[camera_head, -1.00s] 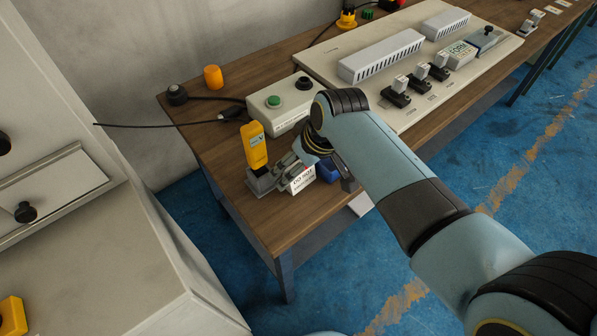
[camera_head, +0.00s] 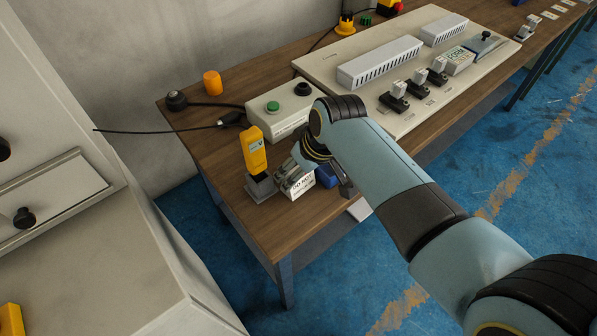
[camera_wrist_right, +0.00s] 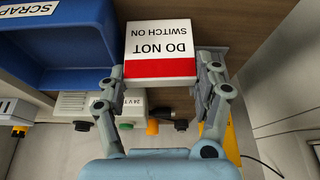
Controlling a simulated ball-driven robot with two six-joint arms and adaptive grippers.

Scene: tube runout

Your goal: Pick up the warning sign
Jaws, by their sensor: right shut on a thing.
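The warning sign (camera_head: 299,189) is a small white block with black "DO NOT SWITCH ON" lettering; it stands near the left front of the wooden bench. In the right wrist view the sign (camera_wrist_right: 161,35) shows upside down, with a red band on the side facing the gripper. My right gripper (camera_head: 291,178) is shut on the sign. In the wrist view, the right gripper's (camera_wrist_right: 163,72) fingers press on the sign's two side edges. Whether the sign touches the bench I cannot tell. My left gripper is not in view.
A yellow device (camera_head: 254,150) stands in a grey holder close left of the gripper. A blue bin marked "SCRAP" (camera_wrist_right: 70,50) is close beside the sign. A control box with a green button (camera_head: 280,110) sits behind. The bench's front left corner is clear.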

